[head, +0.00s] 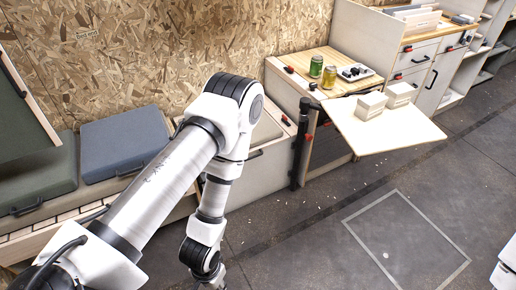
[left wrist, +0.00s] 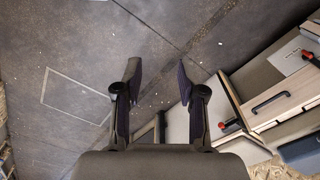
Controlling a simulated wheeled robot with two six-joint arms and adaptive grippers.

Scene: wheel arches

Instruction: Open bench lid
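The bench (head: 60,222) runs along the chipboard wall at the left. On it are a green padded section (head: 35,182) with a black front handle, a blue-grey one (head: 125,143) and a tan one partly behind my left arm. I cannot tell which padded tops are separate lids. In the left wrist view a black handle (left wrist: 268,101) is on a pale wooden front at the right. My left gripper (left wrist: 158,85) is open and empty over the floor, to the left of this handle and apart from it. It hangs at the head view's bottom edge, mostly cut off. My right gripper is not in view.
A dark green wood-edged panel (head: 22,105) stands tilted at the far left. A cabinet with jars (head: 316,67) and a fold-out leaf (head: 390,125) carrying two white boxes stands right of the bench. Bare floor (head: 310,235) lies in front.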

